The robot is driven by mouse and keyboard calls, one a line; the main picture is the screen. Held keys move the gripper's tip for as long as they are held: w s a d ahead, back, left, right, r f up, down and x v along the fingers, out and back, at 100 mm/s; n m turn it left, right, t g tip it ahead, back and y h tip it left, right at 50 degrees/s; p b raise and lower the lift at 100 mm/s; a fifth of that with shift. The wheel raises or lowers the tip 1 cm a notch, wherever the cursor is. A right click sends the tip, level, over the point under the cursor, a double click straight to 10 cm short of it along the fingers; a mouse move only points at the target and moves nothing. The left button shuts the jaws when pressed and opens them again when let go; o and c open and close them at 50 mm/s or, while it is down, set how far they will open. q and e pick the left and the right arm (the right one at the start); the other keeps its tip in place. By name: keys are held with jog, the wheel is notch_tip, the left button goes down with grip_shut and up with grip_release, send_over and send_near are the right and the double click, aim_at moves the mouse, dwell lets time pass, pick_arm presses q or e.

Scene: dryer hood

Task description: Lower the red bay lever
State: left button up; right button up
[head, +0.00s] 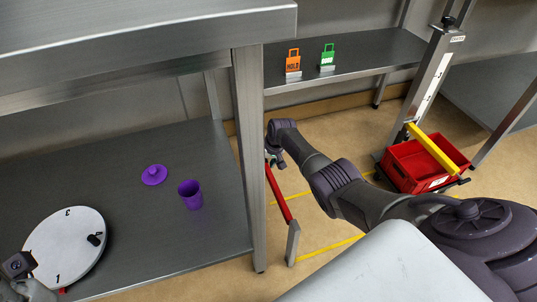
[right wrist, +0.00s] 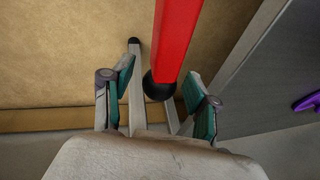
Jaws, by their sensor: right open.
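The red bay lever (head: 279,196) is a long red bar in the head view, running from a grey post (head: 292,243) up toward my right gripper (head: 275,158). In the right wrist view the red bar (right wrist: 177,35) comes down from the top and ends in a black knob (right wrist: 160,88). My right gripper (right wrist: 160,78) is open, with one teal-padded finger on each side of the knob. I cannot tell whether the fingers touch it. My left gripper (head: 22,270) shows partly at the lower left edge by a white round dial; its jaw state is unclear.
A steel table leg (head: 250,160) stands close left of the lever. A purple cup (head: 190,194) and purple lid (head: 154,174) sit on the lower shelf near the white dial (head: 65,245). Orange and green tags stand on the back shelf. A red crate (head: 415,167) is at the right.

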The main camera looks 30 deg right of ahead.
jog(key=v, duration=1.1)
jog(key=shift+s+r, duration=0.15)
jog(key=shift+r, duration=0.05)
jog(key=shift+s+f, duration=0.1)
